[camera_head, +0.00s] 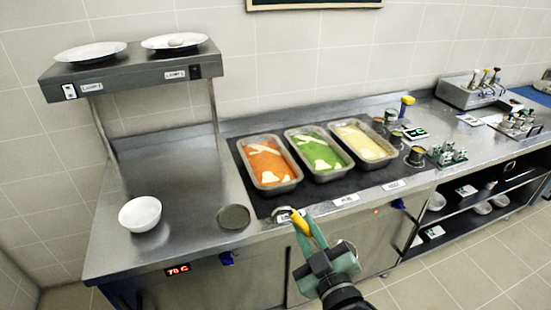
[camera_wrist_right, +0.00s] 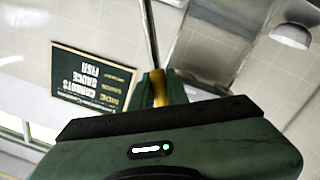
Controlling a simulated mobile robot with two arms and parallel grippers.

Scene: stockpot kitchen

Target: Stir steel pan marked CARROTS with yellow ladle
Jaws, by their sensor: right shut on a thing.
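The steel pan (camera_head: 277,187) with orange contents and a few pale pieces is the leftmost of three pans in the dark counter panel. Its label at the counter edge is too small to read and partly covered. My right gripper (camera_head: 302,226) is in front of this pan, at the counter's front edge. It is shut on the yellow ladle (camera_head: 298,217). In the right wrist view, the yellow handle (camera_wrist_right: 158,89) sits between the fingers and a thin steel shaft runs up out of the picture. The ladle's bowl cannot be made out clearly. My left gripper is not in view.
Pans with green (camera_head: 318,148) and pale yellow (camera_head: 363,140) contents stand to the right. A white bowl (camera_head: 140,214) and a round dark disc (camera_head: 234,217) are on the left counter. A plate shelf (camera_head: 130,70) stands behind. Small pots (camera_head: 416,156) stand right of the pans.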

